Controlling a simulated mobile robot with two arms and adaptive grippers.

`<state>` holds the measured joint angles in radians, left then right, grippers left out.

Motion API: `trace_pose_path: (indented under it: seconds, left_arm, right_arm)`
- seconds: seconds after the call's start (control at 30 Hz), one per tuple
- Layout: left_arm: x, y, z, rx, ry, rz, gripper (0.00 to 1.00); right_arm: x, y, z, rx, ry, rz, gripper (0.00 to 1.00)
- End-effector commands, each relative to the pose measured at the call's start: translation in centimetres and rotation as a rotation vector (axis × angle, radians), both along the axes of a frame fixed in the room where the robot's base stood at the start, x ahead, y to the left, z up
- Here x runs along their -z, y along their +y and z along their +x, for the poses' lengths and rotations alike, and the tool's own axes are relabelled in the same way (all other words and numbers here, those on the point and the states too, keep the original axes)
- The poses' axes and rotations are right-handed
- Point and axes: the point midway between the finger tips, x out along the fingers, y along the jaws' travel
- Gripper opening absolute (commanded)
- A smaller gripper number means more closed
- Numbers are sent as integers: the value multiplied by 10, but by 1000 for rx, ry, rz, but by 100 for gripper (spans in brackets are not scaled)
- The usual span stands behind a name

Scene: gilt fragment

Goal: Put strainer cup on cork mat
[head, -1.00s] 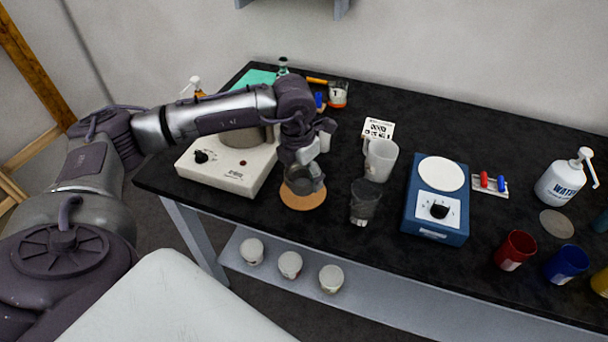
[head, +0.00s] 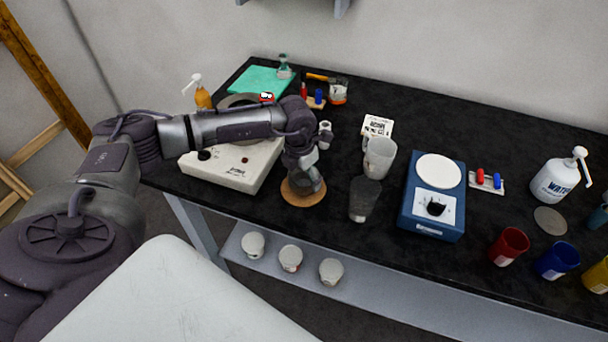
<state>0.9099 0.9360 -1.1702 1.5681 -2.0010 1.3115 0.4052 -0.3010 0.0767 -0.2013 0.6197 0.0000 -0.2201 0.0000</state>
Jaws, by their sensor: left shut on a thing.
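The cork mat (head: 302,202) is a round tan disc near the front edge of the black table, left of centre. My left gripper (head: 308,174) is directly above it, pointing down, shut on a small dark grey cup, the strainer cup (head: 299,187). The cup is over the mat and slightly tilted in the picture. The gripper hides part of it, and I cannot tell whether its base touches the mat. My right gripper is not in view.
A dark see-through beaker (head: 363,200) and a pale mug (head: 379,158) stand right of the mat. A white hotplate device (head: 232,165) is at left, partly under my arm. A blue device (head: 435,205) stands further right. The table's front edge is close to the mat.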

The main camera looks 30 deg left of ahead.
Motion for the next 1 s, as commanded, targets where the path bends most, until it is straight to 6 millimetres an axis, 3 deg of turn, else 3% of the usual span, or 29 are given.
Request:
trace_pose_path:
  seconds: [0.07, 0.1, 0.23, 0.53, 0.7, 1.0]
  left_arm:
    - [5, 0, 0, 0, 0, 0, 44]
    - [4, 0, 0, 0, 0, 0, 81]
    - [3, 0, 0, 0, 1, 0, 100]
    - [2, 0, 0, 0, 0, 0, 100]
    - [-8, 1, 0, -1, -3, -1, 100]
    - [-69, 2, -8, 0, -4, 1, 100]
  right_arm:
    - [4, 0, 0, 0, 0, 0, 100]
    - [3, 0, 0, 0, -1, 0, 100]
    - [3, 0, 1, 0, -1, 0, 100]
    - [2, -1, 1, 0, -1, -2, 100]
    - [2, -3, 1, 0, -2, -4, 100]
    - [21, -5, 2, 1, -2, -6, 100]
